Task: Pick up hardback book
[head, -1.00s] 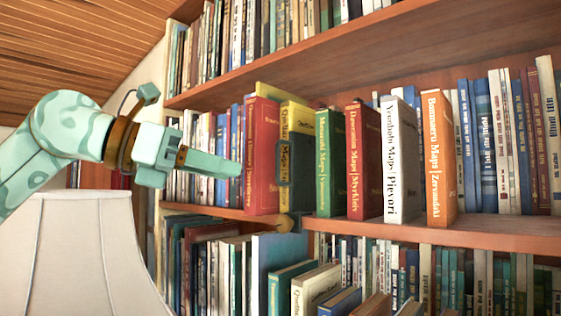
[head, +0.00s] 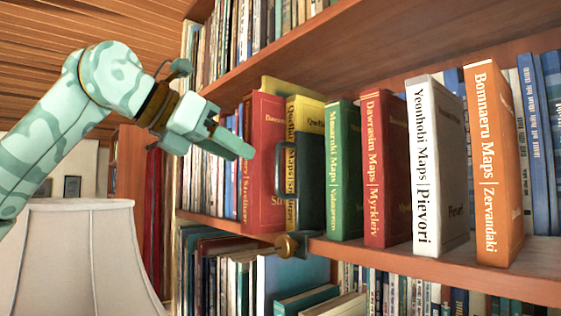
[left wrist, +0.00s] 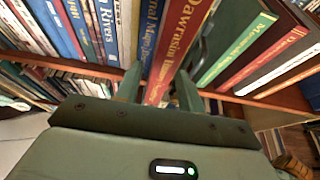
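Several upright hardback books stand on the middle shelf, and I cannot tell which one the task means. A thick red one (head: 267,165) stands leftmost of the large ones. My left gripper (head: 240,146) comes in from the left, its fingertips at that red book's spine edge. In the left wrist view the fingers (left wrist: 160,88) are spread, with a red spine (left wrist: 178,45) between and beyond them. Contact cannot be told. To the right stand yellow (head: 307,112), green (head: 343,170), red (head: 386,170), white (head: 437,165) and orange (head: 492,165) books. My right gripper is not in view.
A dark handle-like frame (head: 281,172) stands before the yellow book, and a brass knob (head: 288,246) sits at the shelf edge (head: 440,268). A white lampshade (head: 80,255) is below my left arm. Thinner books crowd the shelf to the left.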

